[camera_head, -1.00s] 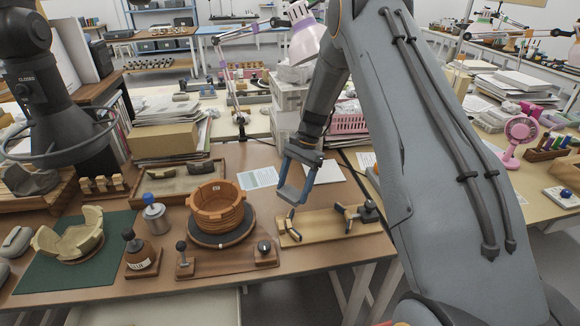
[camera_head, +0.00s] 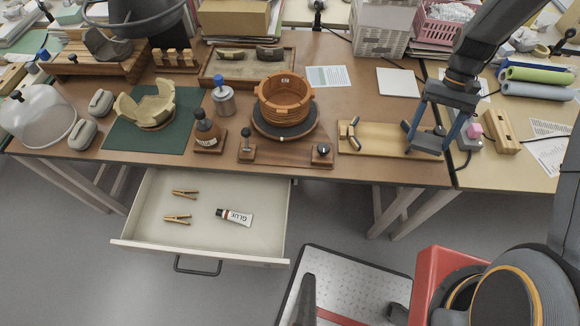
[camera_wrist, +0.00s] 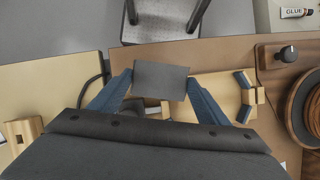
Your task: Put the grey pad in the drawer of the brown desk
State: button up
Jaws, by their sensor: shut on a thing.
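The grey pad (camera_wrist: 160,80) is a dark, flat rectangle between the blue fingers of my gripper (camera_wrist: 160,88) in the wrist view. My gripper is shut on it. In the head view my gripper (camera_head: 426,145) is over the right end of the brown desk (camera_head: 345,172), at a wooden board with clamps; the pad is hard to make out there. The desk's drawer (camera_head: 275,225) is pulled open below the front edge, left of my gripper. Inside lie two wooden clothespegs (camera_head: 177,218) and a glue tube (camera_head: 234,216), with bare floor around them.
The wooden board (camera_head: 372,140) lies beneath my gripper. A pale table (camera_head: 505,170) adjoins at right.

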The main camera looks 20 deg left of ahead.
aim_at(216, 195)
jog(key=z, duration=1.25)
jog(key=k, duration=2)
jog(key=u, duration=2.25)
